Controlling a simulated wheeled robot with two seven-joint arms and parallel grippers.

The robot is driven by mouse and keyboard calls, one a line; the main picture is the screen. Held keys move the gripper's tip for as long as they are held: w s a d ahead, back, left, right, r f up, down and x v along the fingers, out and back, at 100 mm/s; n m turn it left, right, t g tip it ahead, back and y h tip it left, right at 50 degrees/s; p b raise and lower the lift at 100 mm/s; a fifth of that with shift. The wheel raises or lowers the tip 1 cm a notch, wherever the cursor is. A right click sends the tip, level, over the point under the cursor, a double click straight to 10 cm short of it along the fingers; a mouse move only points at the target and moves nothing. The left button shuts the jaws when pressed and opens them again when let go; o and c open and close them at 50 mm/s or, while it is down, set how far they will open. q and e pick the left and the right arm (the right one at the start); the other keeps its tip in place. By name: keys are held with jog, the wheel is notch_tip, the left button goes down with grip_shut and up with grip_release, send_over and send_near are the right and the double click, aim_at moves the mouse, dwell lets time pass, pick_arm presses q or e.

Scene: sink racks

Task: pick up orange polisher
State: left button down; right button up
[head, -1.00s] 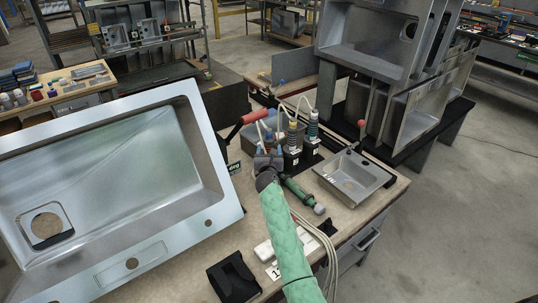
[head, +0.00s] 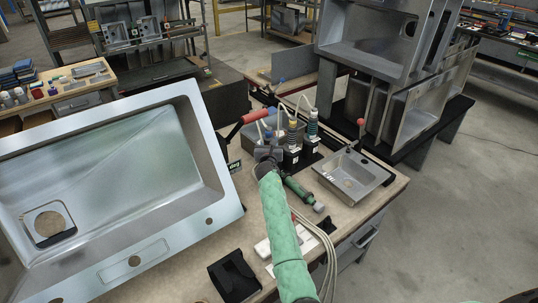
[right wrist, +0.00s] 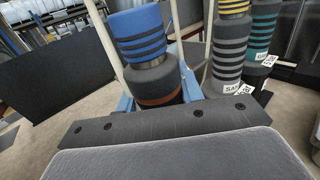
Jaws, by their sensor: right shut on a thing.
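My right gripper (head: 268,154) is at the far part of the workbench, beside the upright tools. In the right wrist view its light blue fingers stand on both sides of a dark tool body with an orange-brown ring and a blue, black-banded top (right wrist: 140,30). I take this as the orange polisher, and the gripper is shut on it. The fingertips are partly hidden behind the dark bar in front. In the head view my gripper and wrist hide most of the polisher. My left gripper is not in view.
Upright tools with yellow bands (right wrist: 231,45) and teal bands (right wrist: 262,35) stand close on the right. A green tool (head: 298,189) lies beside my wrist. A small sink (head: 352,176) is on the right, a large sink (head: 222,150) on the left. A red handle (head: 256,116) juts out nearby.

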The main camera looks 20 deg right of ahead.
aim_at(269, 128)
jog(key=shift+r, duration=0.1)
